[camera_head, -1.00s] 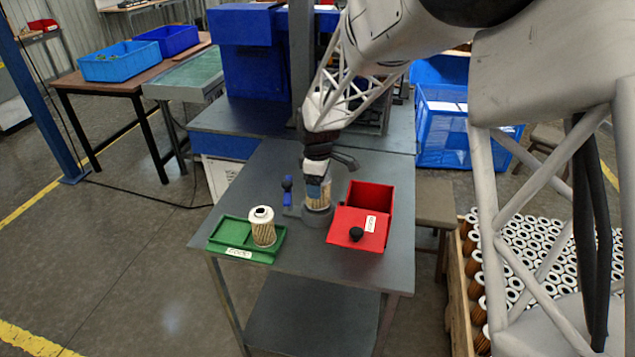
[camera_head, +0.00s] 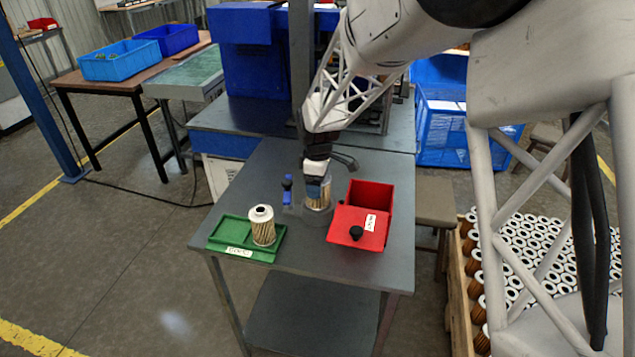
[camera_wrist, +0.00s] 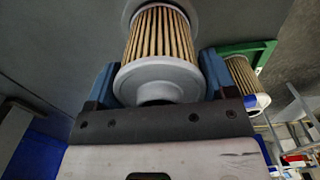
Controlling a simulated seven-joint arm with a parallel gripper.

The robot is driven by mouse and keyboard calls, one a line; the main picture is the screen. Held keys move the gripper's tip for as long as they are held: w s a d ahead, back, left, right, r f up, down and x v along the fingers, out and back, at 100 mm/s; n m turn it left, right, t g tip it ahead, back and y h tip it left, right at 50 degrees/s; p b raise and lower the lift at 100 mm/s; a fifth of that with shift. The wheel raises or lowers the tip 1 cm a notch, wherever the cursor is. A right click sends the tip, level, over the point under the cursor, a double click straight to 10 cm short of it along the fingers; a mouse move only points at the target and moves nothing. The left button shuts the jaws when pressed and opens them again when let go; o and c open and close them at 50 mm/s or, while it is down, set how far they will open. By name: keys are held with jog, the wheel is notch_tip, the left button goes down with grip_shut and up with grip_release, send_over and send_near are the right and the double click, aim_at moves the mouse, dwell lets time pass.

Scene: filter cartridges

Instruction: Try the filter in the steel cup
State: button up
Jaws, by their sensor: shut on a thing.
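My gripper (camera_wrist: 158,92) is shut on a pleated filter cartridge (camera_wrist: 160,40), with a blue finger on each side of its grey end cap. In the head view the held filter (camera_head: 319,194) stands upright at the steel cup (camera_head: 309,214) on the grey table. Its lower end is at the cup; how deep it sits in it I cannot tell. A second filter (camera_head: 263,228) stands upright on the green tray (camera_head: 220,238), whose label I cannot read surely. A blue-handled clamp (camera_head: 287,190) stands left of the cup.
A red box (camera_head: 372,193) with a red lid-like front part (camera_head: 345,231) and black knob stands right of the cup. A wooden crate (camera_head: 459,290) full of filters is on the floor at the right. The table front (camera_head: 320,270) is clear.

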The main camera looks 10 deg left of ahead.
jog(key=shift+f, duration=0.2)
dwell(0.4)
jog(key=o, duration=0.9)
jog(key=shift+r, duration=1.15)
jog(key=shift+r, duration=3.05)
jog(key=shift+r, duration=0.1)
